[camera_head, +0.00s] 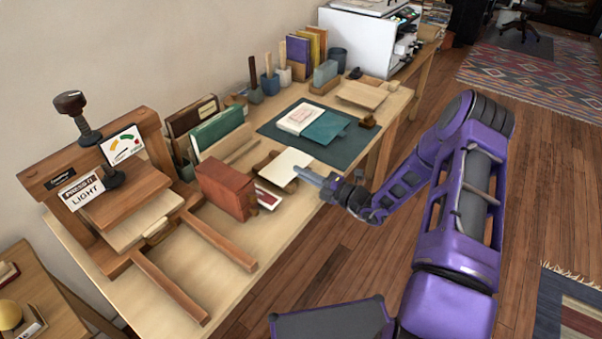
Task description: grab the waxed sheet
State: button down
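A pale cream sheet (285,165) lies near the middle of the workbench; it looks like the waxed sheet, though its surface is too small to tell. A small brown wooden piece shows at its left edge. My gripper (304,175) reaches in from the right with its grey fingers pointing left, at the right edge of the sheet in the picture. The fingers overlap each other from this side, so their gap and any contact with the sheet are hidden.
A wooden press (160,150) fills the bench's left end. A dark green mat (345,147) with an open book (301,118) lies behind.

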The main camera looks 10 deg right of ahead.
jog(key=shift+r, duration=0.35)
jog(key=s+d+r+p, duration=0.5)
jog(key=s+d+p, duration=0.1)
jog(key=s+d, duration=0.4)
